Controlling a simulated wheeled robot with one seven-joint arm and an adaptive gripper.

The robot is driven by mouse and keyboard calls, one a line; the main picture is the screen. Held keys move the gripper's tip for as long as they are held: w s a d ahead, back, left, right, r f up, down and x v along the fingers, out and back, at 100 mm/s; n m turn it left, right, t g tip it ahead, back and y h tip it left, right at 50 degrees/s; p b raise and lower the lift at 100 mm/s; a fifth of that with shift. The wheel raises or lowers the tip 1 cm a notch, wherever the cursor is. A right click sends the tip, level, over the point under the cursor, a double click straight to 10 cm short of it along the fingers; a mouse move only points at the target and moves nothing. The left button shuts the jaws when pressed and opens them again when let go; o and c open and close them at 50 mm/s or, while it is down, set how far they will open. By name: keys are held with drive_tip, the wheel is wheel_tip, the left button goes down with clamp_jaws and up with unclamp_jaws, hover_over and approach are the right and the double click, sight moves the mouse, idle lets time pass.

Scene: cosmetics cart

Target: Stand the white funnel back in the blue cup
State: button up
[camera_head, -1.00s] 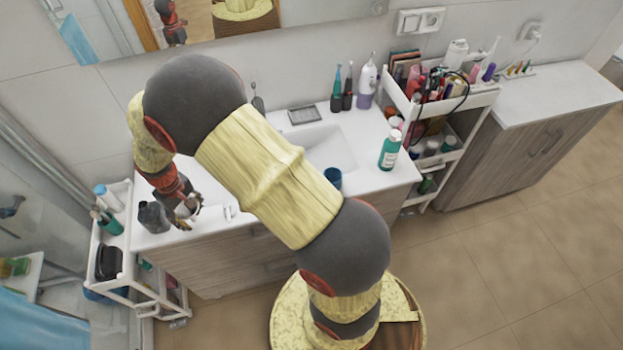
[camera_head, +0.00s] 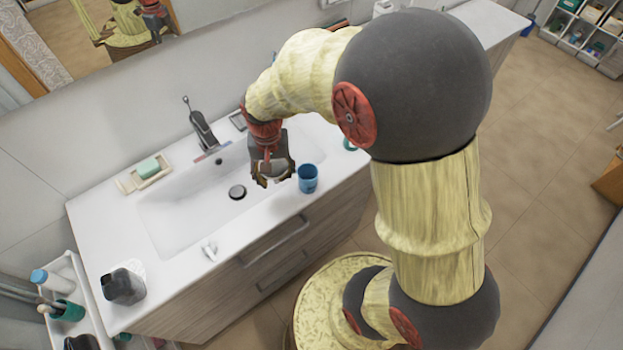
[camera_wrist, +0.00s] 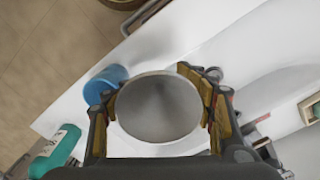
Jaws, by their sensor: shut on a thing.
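The white funnel (camera_wrist: 158,108) is held between the fingers of my gripper (camera_wrist: 160,105), its wide round mouth facing the wrist camera. In the head view my gripper (camera_head: 272,180) is over the right part of the sink, shut on the funnel, which is mostly hidden by the fingers. The blue cup (camera_head: 308,178) stands upright on the counter just right of my gripper. In the wrist view the blue cup (camera_wrist: 104,84) is just left of the funnel and partly hidden behind it and the finger. The funnel's lower end is hidden.
The white counter (camera_head: 90,215) holds the sink basin (camera_head: 170,215), a faucet (camera_head: 202,128) and a soap dish (camera_head: 140,178). A dark container (camera_head: 123,286) stands at the front left. A green bottle (camera_wrist: 55,150) stands beyond the cup.

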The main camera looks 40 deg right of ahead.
drive_tip(key=s+d+r+m+p, duration=0.1)
drive_tip(key=s+r+m, duration=0.25)
drive_tip(key=s, duration=0.35)
drive_tip(key=s+r+m+p, duration=0.1)
drive_tip(key=s+r+m, duration=0.25)
drive_tip(key=s, duration=0.25)
drive_tip(key=w+d+f+b, duration=0.1)
drive_tip(key=w+d+f, duration=0.1)
drive_tip(key=w+f, duration=0.1)
drive_tip(key=w+d+f, duration=0.2)
drive_tip(key=w+d, duration=0.1)
drive_tip(key=w, duration=0.1)
drive_tip(key=w+d+f+b, duration=0.1)
drive_tip(key=w+d+f, duration=0.1)
drive_tip(key=w+f, duration=0.1)
drive_tip(key=shift+w+d+f+b, duration=0.2)
drive_tip(key=shift+d+f+b, duration=0.1)
drive_tip(key=shift+d+f, duration=0.05)
wheel_tip(320, 180, down, 4)
drive_tip(key=shift+w+d+r+b, duration=0.1)
drive_tip(key=shift+w+d+b, duration=0.05)
drive_tip(key=shift+b, duration=0.3)
drive_tip(key=shift+c, duration=0.7)
drive_tip(key=shift+f, duration=0.25)
drive_tip(key=shift+c, duration=0.9)
drive_tip(key=o, duration=1.1)
drive_tip(key=shift+o, duration=1.4)
drive_tip(key=shift+w+r, duration=0.1)
